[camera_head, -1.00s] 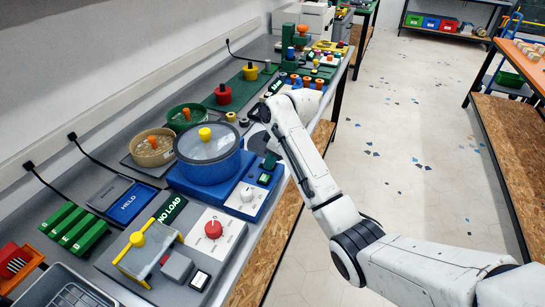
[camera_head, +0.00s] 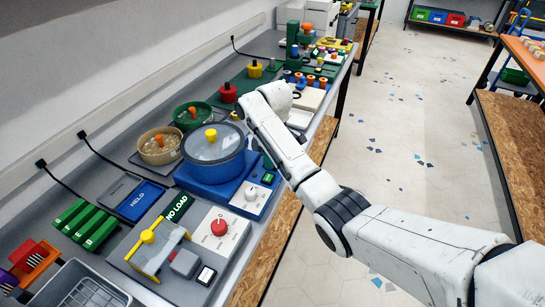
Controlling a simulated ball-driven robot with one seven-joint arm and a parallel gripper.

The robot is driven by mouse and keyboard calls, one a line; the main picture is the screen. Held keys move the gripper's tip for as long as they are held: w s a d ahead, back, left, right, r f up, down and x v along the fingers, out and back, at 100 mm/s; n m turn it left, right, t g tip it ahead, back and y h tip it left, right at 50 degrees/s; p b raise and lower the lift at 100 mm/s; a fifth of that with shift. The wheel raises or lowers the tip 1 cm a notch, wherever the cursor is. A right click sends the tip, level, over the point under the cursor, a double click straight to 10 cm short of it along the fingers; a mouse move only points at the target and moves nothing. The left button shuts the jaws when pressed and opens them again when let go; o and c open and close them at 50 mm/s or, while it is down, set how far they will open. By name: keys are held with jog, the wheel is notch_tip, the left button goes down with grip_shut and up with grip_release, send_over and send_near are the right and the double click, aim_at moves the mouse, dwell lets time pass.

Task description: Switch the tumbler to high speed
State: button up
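A blue drum machine (camera_head: 212,163) with a clear lid and a yellow knob stands mid-bench; it looks like the tumbler. Its blue base carries a white panel with a pale round dial (camera_head: 251,194) at the front right. The dial's mark is too small to read. A small green display (camera_head: 267,178) sits beside the panel. My white arm reaches in from the lower right, and its wrist bends down just right of and behind the drum. My gripper is hidden behind my own arm, so its fingers do not show.
A red dial on a white plate (camera_head: 219,229) and a yellow-handled clamp device (camera_head: 152,245) stand nearer on the bench. A blue "HELD" sign (camera_head: 138,201) and green blocks (camera_head: 86,223) lie left. Tan (camera_head: 159,147) and green bowls (camera_head: 192,116) sit behind the drum.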

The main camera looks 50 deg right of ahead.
jog(key=shift+o, duration=0.9)
notch_tip(320, 180, up, 11)
jog(key=p, duration=0.4)
jog(key=shift+s, duration=0.15)
jog(key=shift+f, duration=0.15)
